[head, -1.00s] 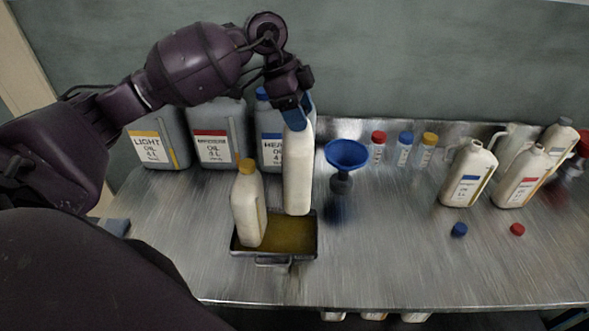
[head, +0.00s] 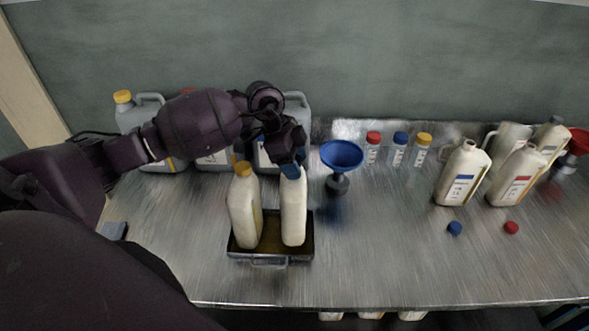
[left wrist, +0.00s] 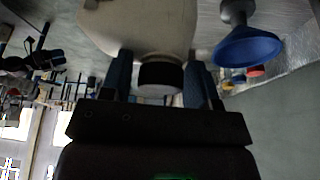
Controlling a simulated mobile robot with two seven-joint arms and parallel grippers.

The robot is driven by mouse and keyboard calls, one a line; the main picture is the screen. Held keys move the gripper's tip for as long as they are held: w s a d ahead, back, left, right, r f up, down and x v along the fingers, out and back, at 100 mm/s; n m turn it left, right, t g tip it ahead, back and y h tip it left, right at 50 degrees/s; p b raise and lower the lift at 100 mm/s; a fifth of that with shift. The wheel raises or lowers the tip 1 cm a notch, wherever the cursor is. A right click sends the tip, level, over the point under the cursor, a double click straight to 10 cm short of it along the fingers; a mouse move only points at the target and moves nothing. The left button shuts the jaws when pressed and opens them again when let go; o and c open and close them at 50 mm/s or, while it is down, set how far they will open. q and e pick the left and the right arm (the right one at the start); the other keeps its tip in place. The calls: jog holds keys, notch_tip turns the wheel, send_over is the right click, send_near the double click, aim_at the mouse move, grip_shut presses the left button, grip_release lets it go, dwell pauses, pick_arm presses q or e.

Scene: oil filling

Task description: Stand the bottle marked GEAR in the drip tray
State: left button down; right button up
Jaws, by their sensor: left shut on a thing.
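A cream bottle (head: 294,212) stands about upright at the right side of the black drip tray (head: 300,254), its base within the tray; whether it rests fully on the tray floor is hard to tell. My left gripper (head: 291,170) is above it, shut on its top. In the left wrist view the bottle (left wrist: 140,28) has a dark cap (left wrist: 160,78) between my fingers. No label shows on it, so I cannot read GEAR. A second cream bottle with a yellow cap (head: 244,212) stands beside it in the tray's left side. My right gripper is not in view.
Grey oil cans (head: 150,112) stand behind my left arm. A blue funnel (head: 342,155) stands right of the tray, with several small capped bottles (head: 398,150) behind. Cream jugs (head: 462,178) and loose blue (head: 455,228) and red caps (head: 511,227) are at the right. The front middle is clear.

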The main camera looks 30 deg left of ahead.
pick_arm(q)
notch_tip(320, 180, down, 2)
jog(key=shift+f, duration=0.25)
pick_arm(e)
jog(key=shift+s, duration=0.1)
pick_arm(q)
jog(key=shift+f, duration=0.1)
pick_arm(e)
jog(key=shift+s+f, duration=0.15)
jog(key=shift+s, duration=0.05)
pick_arm(q)
jog(key=shift+c, duration=1.7)
grip_release()
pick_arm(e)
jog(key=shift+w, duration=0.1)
pick_arm(q)
jog(key=shift+r, duration=0.25)
jog(key=b+v, duration=0.1)
jog(key=v, duration=1)
jog(key=shift+r, duration=0.3)
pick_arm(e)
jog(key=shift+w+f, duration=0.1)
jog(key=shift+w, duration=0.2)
pick_arm(q)
jog(key=shift+s+a, duration=0.1)
jog(key=shift+a, duration=0.05)
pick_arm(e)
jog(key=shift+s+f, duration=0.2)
